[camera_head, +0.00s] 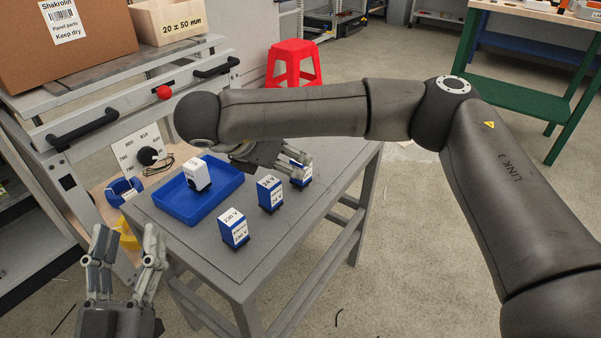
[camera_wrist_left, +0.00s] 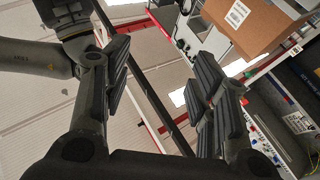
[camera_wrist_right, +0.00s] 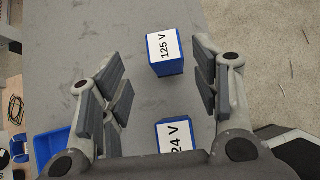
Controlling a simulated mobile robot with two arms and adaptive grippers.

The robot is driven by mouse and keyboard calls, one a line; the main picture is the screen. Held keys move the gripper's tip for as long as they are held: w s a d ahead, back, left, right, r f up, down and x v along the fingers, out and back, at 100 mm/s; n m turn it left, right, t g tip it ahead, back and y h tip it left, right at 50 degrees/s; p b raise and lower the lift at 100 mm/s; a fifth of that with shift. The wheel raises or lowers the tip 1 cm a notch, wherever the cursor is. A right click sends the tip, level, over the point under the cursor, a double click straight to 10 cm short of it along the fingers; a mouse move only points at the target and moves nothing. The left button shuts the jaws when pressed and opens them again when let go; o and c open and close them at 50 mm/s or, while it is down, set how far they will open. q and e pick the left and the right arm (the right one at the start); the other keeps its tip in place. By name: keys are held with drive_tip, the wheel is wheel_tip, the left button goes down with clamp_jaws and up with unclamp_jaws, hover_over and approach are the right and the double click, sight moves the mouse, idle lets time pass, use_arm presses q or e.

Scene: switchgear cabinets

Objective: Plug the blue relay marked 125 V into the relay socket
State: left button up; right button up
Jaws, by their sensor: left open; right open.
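The blue relay marked 125 V (camera_wrist_right: 165,52) stands on the grey table, between the spread fingers of my right gripper (camera_wrist_right: 158,82) in the right wrist view and apart from them. In the head view this relay (camera_head: 301,176) is partly covered by my right gripper (camera_head: 297,160), which is open at the table's far edge. My left gripper (camera_head: 125,245) is open and empty, fingers up, left of the table; its fingers also show in the left wrist view (camera_wrist_left: 160,85). I cannot make out the relay socket in any view.
A blue relay marked 24 V (camera_head: 270,193) and one marked 230 V (camera_head: 234,229) stand nearer on the table (camera_head: 225,270). A cabinet (camera_head: 140,95) with black handles stands left; a red stool (camera_head: 294,62) is behind.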

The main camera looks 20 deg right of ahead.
drive_tip(key=shift+w+d+f, duration=0.1)
drive_tip(key=shift+d+f, duration=0.05)
drive_tip(key=shift+d, duration=0.05)
drive_tip(key=x, duration=0.2)
drive_tip(key=b+x, duration=0.1)
drive_tip(key=x, duration=0.1)
drive_tip(key=shift+d+r, duration=0.2)
drive_tip(key=shift+d, duration=0.1)
drive_tip(key=shift+d+f, duration=0.3)
drive_tip(key=shift+f, duration=0.05)
use_arm(q)
drive_tip(key=s+r+t+h, duration=0.1)
drive_tip(key=s+r+t, duration=0.2)
drive_tip(key=r, duration=0.2)
drive_tip(key=shift+s+a+t, duration=0.15)
drive_tip(key=shift+s+t, duration=0.25)
use_arm(e)
drive_tip(key=c, duration=1.1)
drive_tip(key=shift+c, duration=0.2)
use_arm(q)
drive_tip(key=shift+w, duration=0.1)
use_arm(e)
drive_tip(key=shift+r, duration=0.15)
